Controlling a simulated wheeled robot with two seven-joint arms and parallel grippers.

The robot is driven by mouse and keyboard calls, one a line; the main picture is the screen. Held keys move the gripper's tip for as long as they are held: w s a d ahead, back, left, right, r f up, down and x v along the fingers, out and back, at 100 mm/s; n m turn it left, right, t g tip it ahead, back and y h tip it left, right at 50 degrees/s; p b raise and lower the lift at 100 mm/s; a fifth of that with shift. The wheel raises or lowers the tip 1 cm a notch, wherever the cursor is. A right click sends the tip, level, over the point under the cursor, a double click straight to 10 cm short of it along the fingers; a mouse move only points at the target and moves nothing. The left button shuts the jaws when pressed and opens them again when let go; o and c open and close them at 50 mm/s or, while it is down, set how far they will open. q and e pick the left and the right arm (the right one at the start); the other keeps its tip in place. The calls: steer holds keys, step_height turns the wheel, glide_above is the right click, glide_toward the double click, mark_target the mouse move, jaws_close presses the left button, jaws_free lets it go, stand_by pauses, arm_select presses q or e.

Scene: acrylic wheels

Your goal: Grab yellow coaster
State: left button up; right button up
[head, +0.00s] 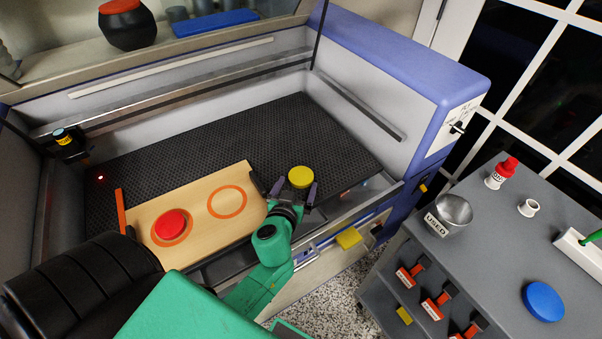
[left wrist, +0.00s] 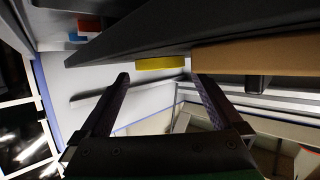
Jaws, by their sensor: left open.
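The yellow coaster (head: 300,177) is a flat round disc on the black perforated bed, beside the right end of the wooden board (head: 199,236). My left gripper (head: 296,187) is open, with one finger on each side of the coaster's near part in the head view. In the left wrist view, which looks upside down, the coaster (left wrist: 161,63) shows edge-on beyond and between the two open fingertips (left wrist: 157,77). A gap shows there between fingers and coaster. The right gripper is not in view.
The machine's blue side wall (head: 405,60) stands at the right. A grey cabinet (head: 480,255) holds a bowl (head: 453,211) and a blue disc (head: 543,301). The bed behind the coaster is clear.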

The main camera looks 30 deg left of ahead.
mark_target(300, 179)
arm_select(q)
steer(key=x, duration=0.3)
steer(key=c, duration=1.1)
